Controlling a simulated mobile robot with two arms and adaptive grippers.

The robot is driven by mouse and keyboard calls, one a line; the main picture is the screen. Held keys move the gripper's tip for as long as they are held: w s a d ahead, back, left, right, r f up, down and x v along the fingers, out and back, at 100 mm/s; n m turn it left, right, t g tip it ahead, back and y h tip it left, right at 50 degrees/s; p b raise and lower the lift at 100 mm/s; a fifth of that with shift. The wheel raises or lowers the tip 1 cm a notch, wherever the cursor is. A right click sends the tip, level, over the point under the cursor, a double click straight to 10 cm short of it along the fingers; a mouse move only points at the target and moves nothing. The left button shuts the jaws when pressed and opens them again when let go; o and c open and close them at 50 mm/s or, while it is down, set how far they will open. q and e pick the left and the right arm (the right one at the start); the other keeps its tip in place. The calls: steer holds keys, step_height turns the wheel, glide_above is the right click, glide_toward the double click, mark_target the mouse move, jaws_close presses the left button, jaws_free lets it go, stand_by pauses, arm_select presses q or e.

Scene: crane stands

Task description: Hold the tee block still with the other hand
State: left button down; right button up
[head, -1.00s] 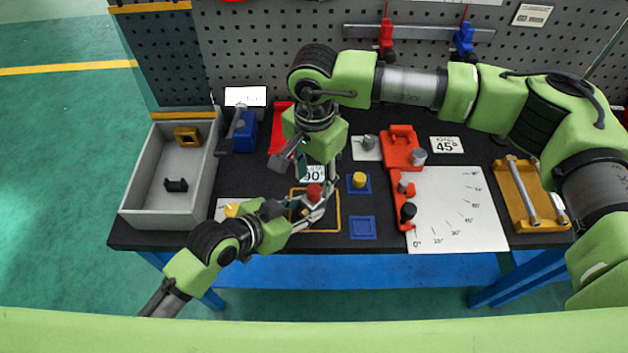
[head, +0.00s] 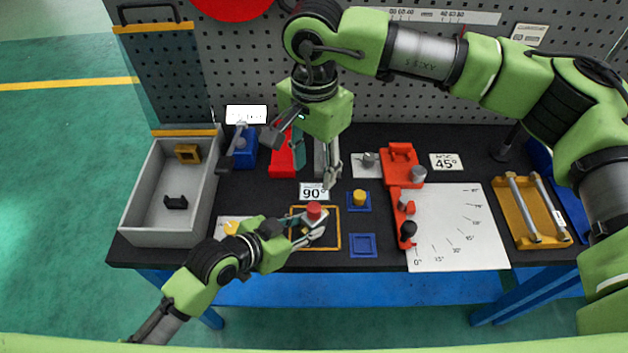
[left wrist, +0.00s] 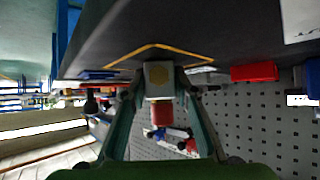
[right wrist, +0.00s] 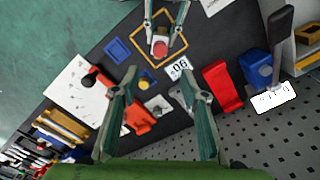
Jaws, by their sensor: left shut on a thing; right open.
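The tee block (head: 314,211) stands inside the orange square outline (head: 338,240) on the dark bench, with its red top showing. My left gripper (head: 308,232) is shut on it from the front left; its fingers hide much of the lower part. In the left wrist view the block (left wrist: 159,78) sits between the two fingers, pale with a yellowish round face and a red end. My right gripper (head: 314,165) is open and empty, above the bench behind the block, pointing down. In the right wrist view the block's red top (right wrist: 160,48) lies beyond its open fingers (right wrist: 160,90).
The "90°" card (head: 314,192) lies behind the outline. To its right are a blue pad with a yellow knob (head: 359,198), an empty blue square (head: 363,246) and a red fixture (head: 402,165). A grey bin (head: 140,200) stands left; a pegboard rises behind.

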steer(key=shift+r, duration=2.1)
arm_select(q)
steer(key=c, duration=1.5)
jaws_free()
steer(key=v, duration=1.2)
steer(key=shift+d+r, duration=0.1)
arm_select(e)
steer(key=shift+f, duration=0.1)
